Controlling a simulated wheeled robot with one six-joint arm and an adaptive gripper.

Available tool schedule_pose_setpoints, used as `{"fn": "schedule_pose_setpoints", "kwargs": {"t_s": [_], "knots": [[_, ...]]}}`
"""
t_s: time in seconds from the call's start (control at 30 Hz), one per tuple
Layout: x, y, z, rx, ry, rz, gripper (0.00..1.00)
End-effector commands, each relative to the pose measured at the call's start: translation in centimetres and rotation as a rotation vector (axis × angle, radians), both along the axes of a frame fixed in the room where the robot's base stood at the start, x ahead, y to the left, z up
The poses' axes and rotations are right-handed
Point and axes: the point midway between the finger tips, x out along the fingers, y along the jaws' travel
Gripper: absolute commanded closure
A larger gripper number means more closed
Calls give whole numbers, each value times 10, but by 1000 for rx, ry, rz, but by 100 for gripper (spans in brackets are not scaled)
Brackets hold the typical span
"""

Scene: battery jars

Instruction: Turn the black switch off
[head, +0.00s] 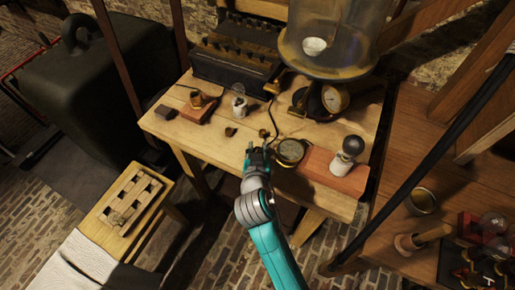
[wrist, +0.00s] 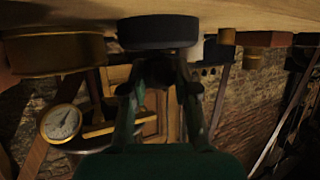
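In the wrist view, which looks upside down, a black round piece (wrist: 158,32), which I take for the black switch, sits at the tabletop just beyond my gripper (wrist: 160,70). My fingertips come together in front of it and look shut, with nothing visible between them. I cannot tell whether they touch it. In the head view my gripper (head: 258,152) is at the table's front edge, left of a brass-rimmed dial (head: 291,151). The black piece is not clearly made out there; my gripper may hide it.
The wooden table (head: 205,139) holds a reddish block (head: 322,172) with a dark-knobbed jar, a small glass jar (head: 239,104), a gauge (head: 334,98) under a big glass vessel (head: 330,40), and a dark battery box (head: 235,67). A wooden stool (head: 105,233) stands front left.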

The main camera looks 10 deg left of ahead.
Motion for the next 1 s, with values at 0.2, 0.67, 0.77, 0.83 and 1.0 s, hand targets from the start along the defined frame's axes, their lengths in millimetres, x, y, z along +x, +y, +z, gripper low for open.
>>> {"fn": "schedule_pose_setpoints", "kwargs": {"t_s": [0.2, 0.67, 0.77, 0.83, 1.0], "knots": [[0, 0, -1, 0, 3, 22, 100], [0, -1, -2, 1, 8, 246, 100], [0, -1, -2, -1, 9, 292, 100], [0, -1, -3, 0, 9, 322, 100], [0, -1, -2, 0, 7, 377, 100]]}}
